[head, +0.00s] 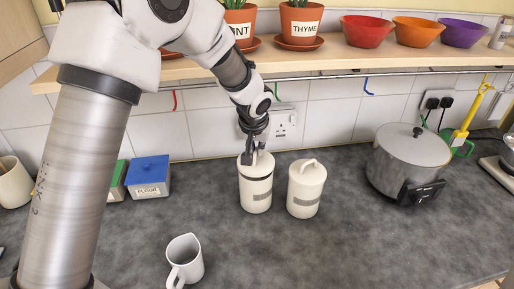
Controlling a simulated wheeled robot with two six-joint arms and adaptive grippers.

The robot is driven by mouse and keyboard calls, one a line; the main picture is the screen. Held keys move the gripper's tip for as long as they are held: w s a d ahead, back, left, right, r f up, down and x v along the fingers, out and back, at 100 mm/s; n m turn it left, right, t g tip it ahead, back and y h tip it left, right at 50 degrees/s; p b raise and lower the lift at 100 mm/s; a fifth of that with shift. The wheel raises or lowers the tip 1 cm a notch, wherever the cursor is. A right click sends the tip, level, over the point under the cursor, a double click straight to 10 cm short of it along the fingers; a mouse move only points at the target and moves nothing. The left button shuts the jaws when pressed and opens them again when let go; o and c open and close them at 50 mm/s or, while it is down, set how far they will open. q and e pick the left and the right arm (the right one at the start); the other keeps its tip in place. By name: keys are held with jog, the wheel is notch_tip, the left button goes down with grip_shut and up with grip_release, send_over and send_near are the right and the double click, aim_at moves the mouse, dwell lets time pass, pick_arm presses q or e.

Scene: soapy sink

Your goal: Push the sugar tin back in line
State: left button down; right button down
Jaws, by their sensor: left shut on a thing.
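Two cream tins with lids and grey labels stand on the dark worktop in the head view. The left tin (256,194) is under my left gripper, and the right tin (305,192) stands beside it, a small gap apart. The labels are too small to read, so I cannot tell which is the sugar tin. My left gripper (252,157) points down and is shut at the handle on top of the left tin's lid, partly hiding it. A dark line runs below that lid. My right gripper is not in view.
A white jug (186,262) stands in front of the tins. A blue-lidded flour box (148,178) is left, a grey lidded pot (408,165) right. A shelf (340,57) with plant pots and bowls hangs above. The worktop right of the jug is clear.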

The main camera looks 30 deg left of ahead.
pick_arm(q)
jog(key=shift+f+b, duration=1)
jog(key=shift+f, duration=0.05)
dwell(0.4)
jog(key=c, duration=1.2)
grip_release()
jog(key=shift+r, duration=0.1)
jog(key=v, duration=1.2)
